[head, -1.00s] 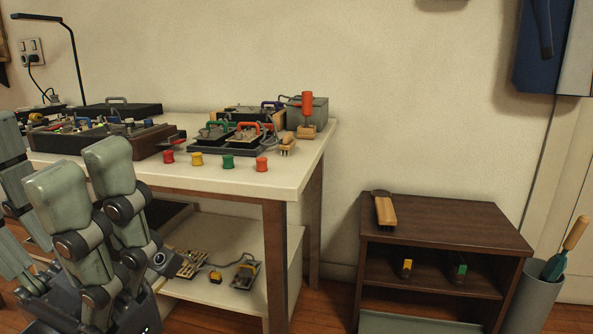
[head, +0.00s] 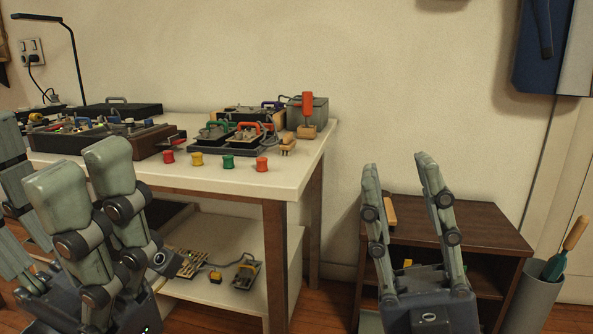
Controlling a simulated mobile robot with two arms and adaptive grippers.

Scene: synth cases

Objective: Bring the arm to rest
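My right gripper (head: 398,166) stands upright at lower right, in front of the small dark cabinet. Its fingers are spread with a clear gap and nothing between them. My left gripper (head: 50,150) is large at the left edge, in front of the workbench. Its fingers point up and stand apart, with nothing visible between them; its far-left finger is partly cut off by the picture edge.
The white workbench (head: 215,181) carries switch boxes, clamps and several coloured knobs; its lower shelf holds small parts. The dark cabinet (head: 490,232) bears a wooden-handled tool (head: 391,212), partly hidden by my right gripper.

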